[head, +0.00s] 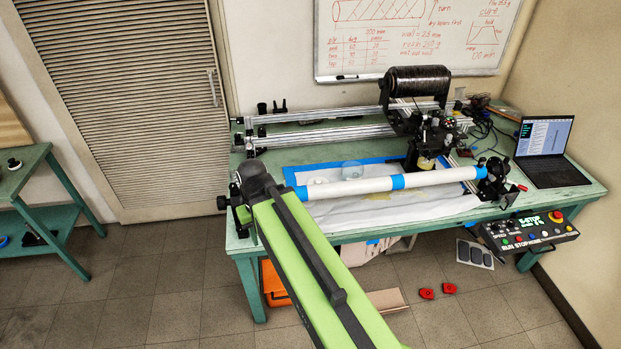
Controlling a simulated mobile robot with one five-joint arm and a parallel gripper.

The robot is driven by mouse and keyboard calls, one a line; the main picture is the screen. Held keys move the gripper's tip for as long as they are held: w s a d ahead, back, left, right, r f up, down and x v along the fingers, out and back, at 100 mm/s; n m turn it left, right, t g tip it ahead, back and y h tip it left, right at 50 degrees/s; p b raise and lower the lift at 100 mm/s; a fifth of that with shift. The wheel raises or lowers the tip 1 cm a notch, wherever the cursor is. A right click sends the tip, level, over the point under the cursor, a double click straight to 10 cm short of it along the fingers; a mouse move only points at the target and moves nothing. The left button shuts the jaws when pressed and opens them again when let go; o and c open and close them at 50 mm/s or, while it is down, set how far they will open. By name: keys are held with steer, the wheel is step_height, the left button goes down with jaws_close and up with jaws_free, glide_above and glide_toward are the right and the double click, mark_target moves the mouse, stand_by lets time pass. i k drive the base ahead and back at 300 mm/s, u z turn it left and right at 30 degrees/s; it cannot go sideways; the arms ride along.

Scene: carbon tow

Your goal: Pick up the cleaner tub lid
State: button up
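My green arm reaches from the bottom of the head view up to the table's left front corner and ends in a dark joint. I cannot make out my gripper's fingers; they are out of sight behind or below that joint. A small pale round item (317,182) lies on the blue-edged white sheet, just behind the white tube, and may be the cleaner tub lid. A clear, low round tub (352,170) stands to its right. Both are small and partly hidden by the tube, so I cannot be sure which is the lid.
The long white tube (390,184) with a blue band spans the front of the green table (585,193). A winding carriage with a black spool (418,80) stands behind it. A laptop (545,150) and control box (528,232) are right. Red pieces (427,293) lie on the floor.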

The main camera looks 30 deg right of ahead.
mark_target(314, 180)
steer(key=u, duration=0.4)
steer(key=i, duration=1.05)
steer(key=u, duration=0.7)
